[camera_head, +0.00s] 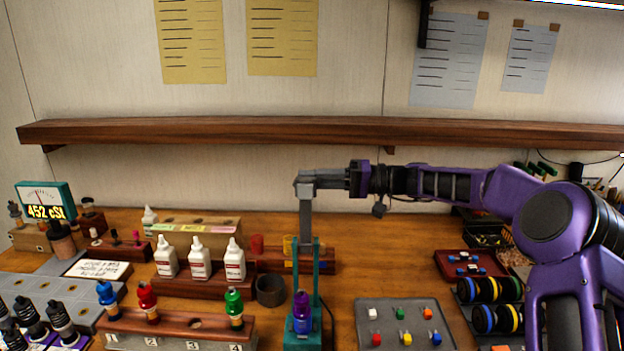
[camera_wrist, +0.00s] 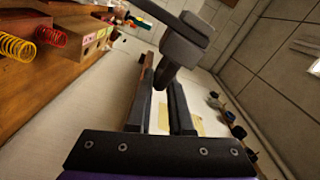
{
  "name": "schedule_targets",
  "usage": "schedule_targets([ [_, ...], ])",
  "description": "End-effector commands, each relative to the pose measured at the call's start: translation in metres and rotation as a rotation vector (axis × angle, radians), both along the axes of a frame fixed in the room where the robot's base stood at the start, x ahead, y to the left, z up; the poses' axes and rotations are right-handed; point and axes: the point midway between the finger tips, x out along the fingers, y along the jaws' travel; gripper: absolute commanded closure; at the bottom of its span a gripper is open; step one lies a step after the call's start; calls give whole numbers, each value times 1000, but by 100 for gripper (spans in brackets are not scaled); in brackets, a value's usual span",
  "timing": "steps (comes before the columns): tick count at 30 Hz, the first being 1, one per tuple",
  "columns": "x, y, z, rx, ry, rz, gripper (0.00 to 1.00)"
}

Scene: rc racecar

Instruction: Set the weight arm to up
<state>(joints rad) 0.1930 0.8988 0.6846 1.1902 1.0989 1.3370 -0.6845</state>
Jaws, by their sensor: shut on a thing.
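The test stand has a teal base (camera_head: 303,341) on the bench, with teal uprights. A purple-capped bottle (camera_head: 302,313) stands at its front. The grey weight arm (camera_head: 305,215) rises upright above the stand, with its grey head at the top near shelf-underside height. In the wrist view, the dark grey weight arm (camera_wrist: 187,42) has a block and a stub reaching in between my fingers. My gripper (camera_head: 312,180) comes in level from the right and is shut on the weight arm near its top. It also shows in the wrist view (camera_wrist: 160,82). The exact contact is partly hidden.
A wooden shelf (camera_head: 320,130) runs along the wall above my gripper. White bottles (camera_head: 200,259) and a numbered wooden rack (camera_head: 175,326) stand left of the stand. A grey tray (camera_head: 403,325) with small coloured parts lies to the right. The air around the weight arm's top looks clear.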

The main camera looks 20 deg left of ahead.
Motion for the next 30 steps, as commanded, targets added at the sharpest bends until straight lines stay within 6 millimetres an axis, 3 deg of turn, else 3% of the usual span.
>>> schedule_targets([
  [1, 0, -1, -8, -9, 4, 4, 100],
  [13, -1, -1, -11, -11, 7, 5, 100],
  [14, -1, 0, -11, -11, 8, 5, 79],
  [18, 0, 0, -10, -10, 7, 5, 55],
  [26, 0, -2, -6, -6, 4, 2, 55],
  [30, 4, -15, -6, -4, 3, 1, 55],
])
